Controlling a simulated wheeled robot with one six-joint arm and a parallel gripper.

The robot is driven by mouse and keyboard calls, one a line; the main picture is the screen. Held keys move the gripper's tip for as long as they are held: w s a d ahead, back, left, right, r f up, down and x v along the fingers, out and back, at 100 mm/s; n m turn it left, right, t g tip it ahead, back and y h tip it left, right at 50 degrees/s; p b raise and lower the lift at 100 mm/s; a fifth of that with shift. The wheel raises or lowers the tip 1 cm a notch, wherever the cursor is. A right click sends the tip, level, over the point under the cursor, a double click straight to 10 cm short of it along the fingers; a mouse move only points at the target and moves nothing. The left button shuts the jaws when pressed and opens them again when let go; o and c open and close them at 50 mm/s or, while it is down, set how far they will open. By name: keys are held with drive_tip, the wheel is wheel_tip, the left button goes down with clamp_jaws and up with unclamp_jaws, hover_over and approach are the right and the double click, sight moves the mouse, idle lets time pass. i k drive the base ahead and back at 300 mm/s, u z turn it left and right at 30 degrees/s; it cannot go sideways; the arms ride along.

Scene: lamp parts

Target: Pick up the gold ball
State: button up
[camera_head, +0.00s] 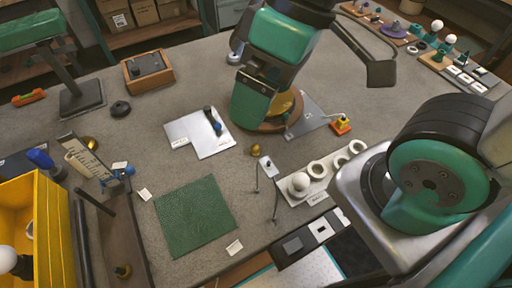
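A small gold ball-like piece (255,148) lies on the grey table near the middle, just below the end of my green and black arm. A second rounded gold piece (90,143) lies at the left beside the upright scale. A larger gold surface (291,104) shows on a round brown base, partly hidden behind my arm's end; I cannot tell its full shape. My arm's green end section hangs above that base. The fingers of my gripper cannot be made out, so whether they hold anything is not visible.
A green mat (195,217) and a pale metal plate (199,133) lie left of centre. A small stand with thin legs (268,167) is near a white tray (310,188) holding rings and a white ball. A yellow bin (52,235) fills the lower left.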

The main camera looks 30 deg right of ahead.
sight(255, 149)
drive_tip(key=u, duration=1.4)
drive_tip(key=k, duration=0.8)
drive_tip(key=z, duration=1.05)
drive_tip(key=i, duration=0.45)
